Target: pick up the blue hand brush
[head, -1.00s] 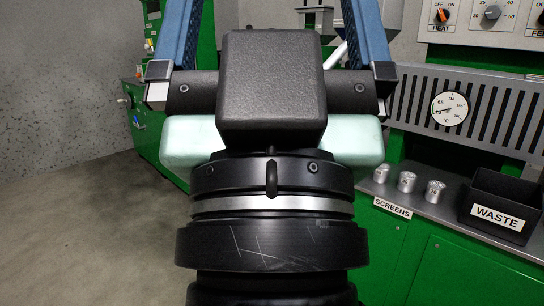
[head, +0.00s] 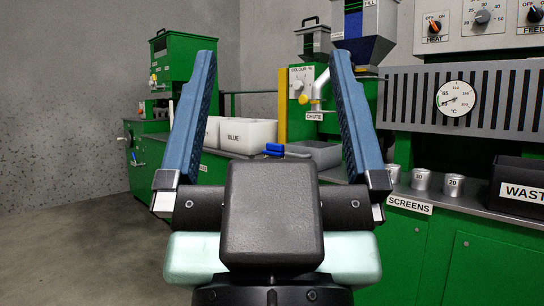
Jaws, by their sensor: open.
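White bins (head: 250,136), one labelled BLUE, stand left of the grey tray (head: 318,152). A chute with a hopper (head: 362,52) rises behind it. Metal cups (head: 421,179) and a black WASTE bin (head: 518,184) stand at right. Floor at left is clear.

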